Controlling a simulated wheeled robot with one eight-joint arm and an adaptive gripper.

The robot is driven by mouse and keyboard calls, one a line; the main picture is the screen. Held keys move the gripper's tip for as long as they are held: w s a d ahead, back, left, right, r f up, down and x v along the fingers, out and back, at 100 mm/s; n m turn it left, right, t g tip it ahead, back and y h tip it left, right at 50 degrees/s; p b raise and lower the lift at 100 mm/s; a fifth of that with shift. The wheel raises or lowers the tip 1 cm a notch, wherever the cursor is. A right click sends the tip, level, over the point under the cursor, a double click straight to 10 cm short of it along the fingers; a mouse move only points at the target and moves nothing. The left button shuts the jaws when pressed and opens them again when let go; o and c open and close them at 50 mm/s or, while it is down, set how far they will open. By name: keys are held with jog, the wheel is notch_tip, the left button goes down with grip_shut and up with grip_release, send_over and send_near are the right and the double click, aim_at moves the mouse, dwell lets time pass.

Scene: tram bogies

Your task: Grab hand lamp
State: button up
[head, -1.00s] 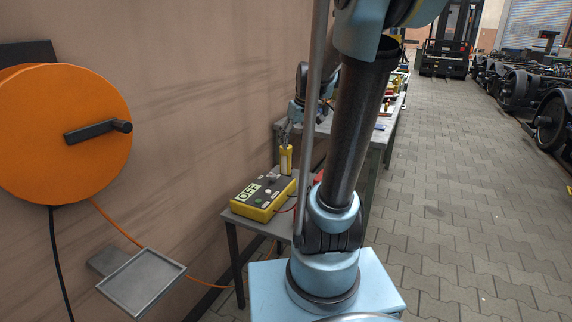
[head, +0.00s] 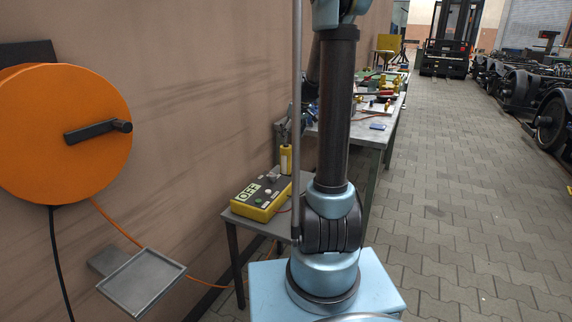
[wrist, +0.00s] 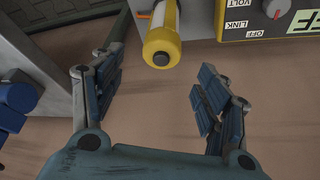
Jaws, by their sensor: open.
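The hand lamp (head: 286,158) appears to be the yellow upright cylinder at the back of the small grey table. In the wrist view, a yellow cylinder with a pale body and a dark round end (wrist: 162,40) shows at the top, a little right of centre between my fingers. My gripper (wrist: 157,85) is open and empty, its two blue-padded fingers spread on either side of the view. The lamp lies beyond the fingertips, and I see no contact. In the head view, my gripper (head: 284,130) is small and just above the lamp.
A yellow control box (head: 258,197) marked OFF stands beside the lamp; its edge shows in the wrist view (wrist: 250,25). A longer workbench (head: 372,133) with tools stands behind. An orange reel (head: 60,150) and grey tray (head: 140,282) are on the left wall.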

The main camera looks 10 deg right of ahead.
aim_at(284, 155)
jog(key=shift+x, duration=6.75)
jog(key=shift+s+a, duration=0.1)
jog(key=shift+a, duration=0.05)
jog(key=c, duration=1.3)
